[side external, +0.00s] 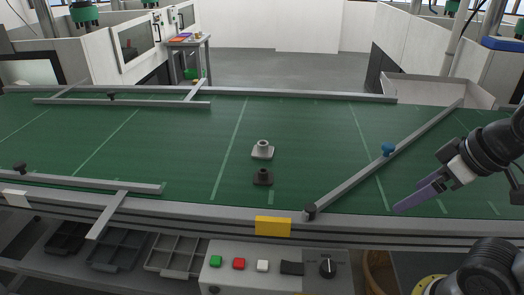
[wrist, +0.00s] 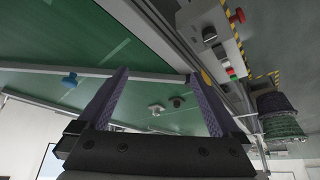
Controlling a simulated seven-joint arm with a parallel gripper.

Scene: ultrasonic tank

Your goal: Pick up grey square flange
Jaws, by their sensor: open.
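The grey square flange (side external: 262,150) sits on the green conveyor belt (side external: 180,150), near the middle. It has a square base and a round raised neck. A dark flange (side external: 263,177) of similar shape sits just in front of it. In the wrist view the grey flange (wrist: 155,109) and the dark one (wrist: 177,102) both show between my fingers, some way off. My gripper (side external: 415,200) is open and empty, above the belt at the right, well apart from both flanges. In the wrist view, the two purple fingers of my gripper (wrist: 158,85) are spread wide.
A diagonal grey rail (side external: 400,150) with a blue knob (side external: 388,149) crosses the belt between my gripper and the flanges. Other rails (side external: 110,184) line the left side. A yellow block (side external: 272,226) sits on the front edge, above a button panel (side external: 270,266). The belt around the flanges is clear.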

